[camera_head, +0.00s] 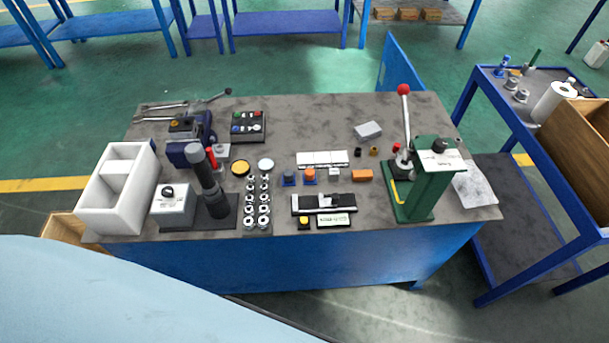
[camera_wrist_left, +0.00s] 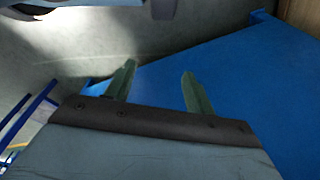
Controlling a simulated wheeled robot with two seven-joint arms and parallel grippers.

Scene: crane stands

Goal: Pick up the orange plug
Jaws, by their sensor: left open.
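Neither gripper shows in the head view, and my right gripper is not seen.
A green lever press (camera_head: 422,185) stands on the right of the bench. A dark upright post (camera_head: 205,180), a white tray (camera_head: 98,205) and a vise (camera_head: 190,140) crowd the left. White tiles (camera_head: 322,158) lie behind the plug, and a black-and-silver slide (camera_head: 323,203) in front.

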